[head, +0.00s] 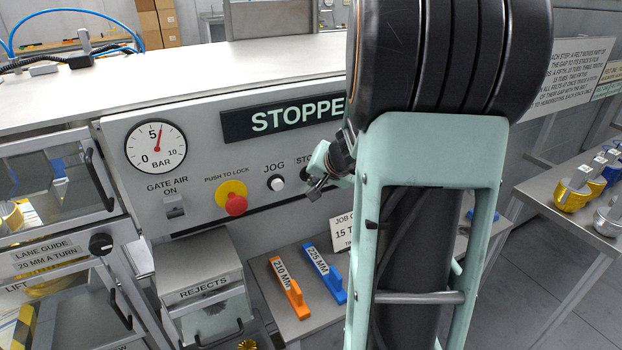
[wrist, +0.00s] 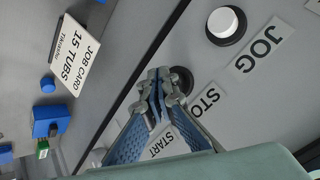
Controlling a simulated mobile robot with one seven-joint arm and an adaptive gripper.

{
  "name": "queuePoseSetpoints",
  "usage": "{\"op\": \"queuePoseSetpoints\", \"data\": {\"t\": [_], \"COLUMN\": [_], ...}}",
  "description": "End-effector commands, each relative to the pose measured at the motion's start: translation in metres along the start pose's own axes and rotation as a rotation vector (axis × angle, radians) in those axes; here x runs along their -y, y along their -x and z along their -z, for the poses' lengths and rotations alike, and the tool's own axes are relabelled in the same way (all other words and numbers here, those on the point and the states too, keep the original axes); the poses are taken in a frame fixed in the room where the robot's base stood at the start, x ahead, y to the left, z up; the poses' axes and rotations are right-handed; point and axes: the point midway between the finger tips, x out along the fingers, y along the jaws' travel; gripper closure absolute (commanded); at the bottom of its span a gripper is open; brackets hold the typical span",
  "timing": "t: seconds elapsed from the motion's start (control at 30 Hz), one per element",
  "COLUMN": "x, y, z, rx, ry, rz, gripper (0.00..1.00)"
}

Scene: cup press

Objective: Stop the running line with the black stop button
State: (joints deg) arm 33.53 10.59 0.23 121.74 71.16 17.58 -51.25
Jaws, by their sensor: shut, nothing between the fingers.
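The black stop button (wrist: 184,78) shows in the wrist view beside the "STO" label, partly covered by my fingertips. In the head view the button (head: 304,173) shows as a small dark spot under the label, at the edge of my gripper. My gripper (wrist: 160,86) is shut and empty, its tips at or just in front of the button; I cannot tell whether they touch it. In the head view the gripper (head: 316,187) is partly hidden by my arm. The display (head: 283,119) on the panel reads "STOPPE", the rest hidden behind my arm.
The white jog button (head: 276,183) sits left of the stop button, and a red push-to-lock knob (head: 236,204) further left. A pressure gauge (head: 155,147) is at the panel's left. Orange (head: 290,288) and blue (head: 325,273) gauge blocks lie on the shelf below. A job card (wrist: 78,55) stands nearby.

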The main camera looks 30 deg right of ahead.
Motion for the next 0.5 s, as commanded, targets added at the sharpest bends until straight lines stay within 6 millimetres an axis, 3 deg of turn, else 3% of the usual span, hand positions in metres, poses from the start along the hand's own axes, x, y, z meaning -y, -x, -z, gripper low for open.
{"op": "queuePoseSetpoints", "data": {"t": [0.5], "x": [-0.0068], "y": [0.0091], "z": [-0.0070], "rx": [0.000], "ry": [-0.001], "rz": [0.000], "gripper": [1.00]}}
